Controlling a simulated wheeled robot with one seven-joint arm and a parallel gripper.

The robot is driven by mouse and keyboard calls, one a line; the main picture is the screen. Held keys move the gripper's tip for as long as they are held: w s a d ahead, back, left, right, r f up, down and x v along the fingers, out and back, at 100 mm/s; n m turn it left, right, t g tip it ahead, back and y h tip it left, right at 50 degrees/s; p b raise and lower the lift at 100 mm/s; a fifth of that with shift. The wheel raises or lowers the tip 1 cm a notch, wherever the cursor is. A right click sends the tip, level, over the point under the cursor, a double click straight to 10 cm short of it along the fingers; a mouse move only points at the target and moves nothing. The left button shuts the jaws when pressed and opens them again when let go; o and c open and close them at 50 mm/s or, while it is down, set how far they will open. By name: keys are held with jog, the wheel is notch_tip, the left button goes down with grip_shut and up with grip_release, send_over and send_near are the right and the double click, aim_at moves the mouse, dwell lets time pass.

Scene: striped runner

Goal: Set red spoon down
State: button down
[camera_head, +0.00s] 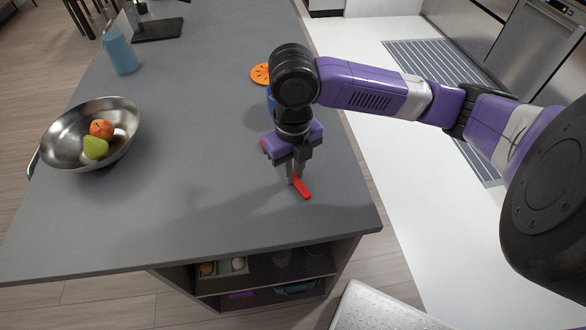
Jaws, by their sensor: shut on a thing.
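The red spoon (302,189) is at my gripper (294,178), over the right part of the grey counter (200,215), near its front right corner. My gripper points down and is shut on the spoon. One red end sticks out toward the front of the counter. A small bit of red also shows at the left side of the gripper; the rest of the spoon is hidden behind the fingers. I cannot tell whether the spoon touches the counter top.
A metal bowl (62,133) with an apple (102,129) and a pear (95,148) stands at the left. A blue bottle (121,53) and a dark board (158,30) are farther back. An orange trivet (260,74) lies behind my gripper. The counter's middle is clear.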

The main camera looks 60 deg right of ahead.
jog(key=shift+f, duration=0.2)
jog(key=c, duration=1.4)
grip_release()
jog(key=shift+r, duration=0.1)
jog(key=shift+r, duration=0.15)
